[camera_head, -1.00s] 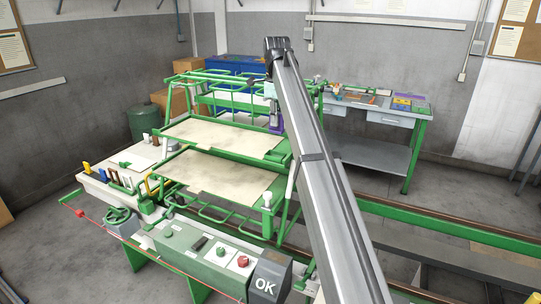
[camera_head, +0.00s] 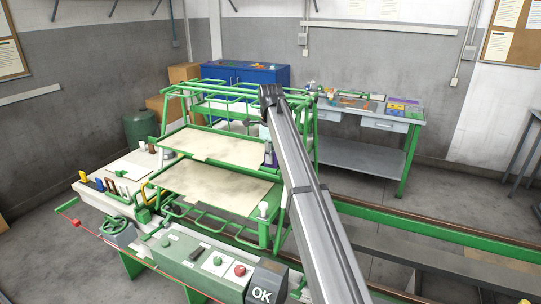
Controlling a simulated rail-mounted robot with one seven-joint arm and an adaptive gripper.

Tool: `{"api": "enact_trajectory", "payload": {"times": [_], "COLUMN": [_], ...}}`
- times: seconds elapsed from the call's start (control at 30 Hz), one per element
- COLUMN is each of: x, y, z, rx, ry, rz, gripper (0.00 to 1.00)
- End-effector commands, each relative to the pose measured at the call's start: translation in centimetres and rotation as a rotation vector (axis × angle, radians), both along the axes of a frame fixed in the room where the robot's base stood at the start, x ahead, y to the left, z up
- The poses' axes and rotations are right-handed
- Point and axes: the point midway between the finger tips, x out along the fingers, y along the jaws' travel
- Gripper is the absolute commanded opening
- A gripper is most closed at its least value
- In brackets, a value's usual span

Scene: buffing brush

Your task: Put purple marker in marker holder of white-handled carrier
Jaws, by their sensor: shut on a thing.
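My arm crosses the middle of the view, its elbow above the green frame's right side. My gripper (camera_head: 270,151) hangs just left of the arm, partly hidden by it, low over the right end of the back panel. It is shut on a small dark purple thing, apparently the purple marker (camera_head: 271,159); its ends are not clear. A green carrier frame (camera_head: 182,90) holds two beige panels, a back one (camera_head: 215,148) and a front one (camera_head: 215,187). A white knob or handle (camera_head: 263,208) stands at its front right corner. I cannot make out the marker holder.
Left is a white bench (camera_head: 95,200) with several coloured handles. In front is a control box (camera_head: 190,262) with buttons and an OK block (camera_head: 262,290). Behind stand a blue cabinet (camera_head: 250,76) and a grey workbench (camera_head: 365,125). Green rails (camera_head: 430,230) run right.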

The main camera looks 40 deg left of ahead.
Motion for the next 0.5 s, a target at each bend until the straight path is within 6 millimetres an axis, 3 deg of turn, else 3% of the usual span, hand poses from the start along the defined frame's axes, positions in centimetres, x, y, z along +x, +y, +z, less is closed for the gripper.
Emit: {"api": "enact_trajectory", "payload": {"times": [0.17,0.27,0.5], "x": [0.0,0.01,0.01], "y": [0.0,0.01,0.01], "z": [-0.16,-0.17,-0.15], "rx": [0.0,0.0,0.0], "ry": [0.0,0.0,0.0], "rz": [0.0,0.0,0.0], "gripper": [0.0,0.36,0.37]}}
